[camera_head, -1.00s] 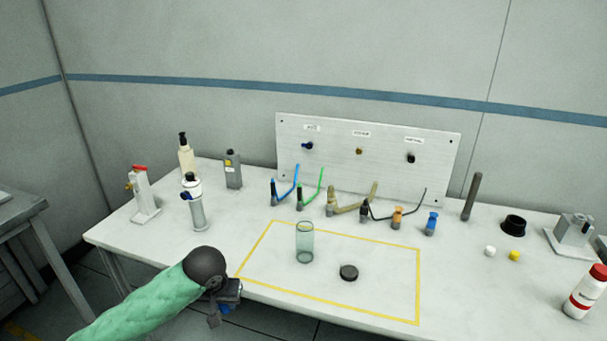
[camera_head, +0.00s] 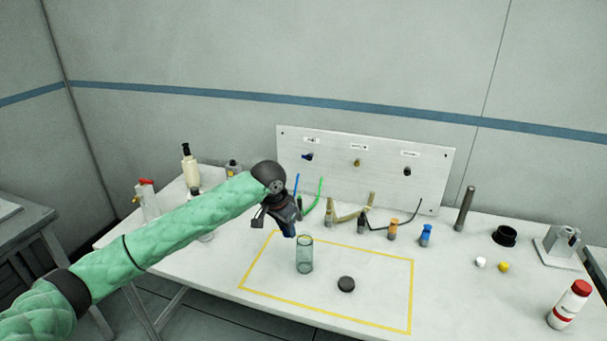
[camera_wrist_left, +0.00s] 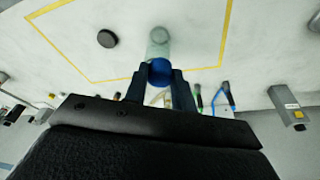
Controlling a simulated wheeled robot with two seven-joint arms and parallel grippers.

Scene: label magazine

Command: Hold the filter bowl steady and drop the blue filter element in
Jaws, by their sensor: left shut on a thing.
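The filter bowl (camera_head: 304,257) is a clear, greenish cylinder standing upright and open at the top on the white table, inside a yellow outline. It also shows in the left wrist view (camera_wrist_left: 158,45). My left gripper (camera_head: 290,228) is shut on the blue filter element (camera_wrist_left: 160,72), which shows as a round blue end between the two fingers. In the head view only a little blue shows below the fingers, just above and left of the bowl's rim. The element appears outside the bowl. My right gripper is not in view, and nothing is holding the bowl.
A black round cap (camera_head: 346,284) lies right of the bowl. Behind stand several small fittings, including an orange one (camera_head: 392,229) and a blue one (camera_head: 425,236), before a grey panel (camera_head: 365,165). A red-capped bottle (camera_head: 570,304) is at the right. My left arm hides part of the table's left side.

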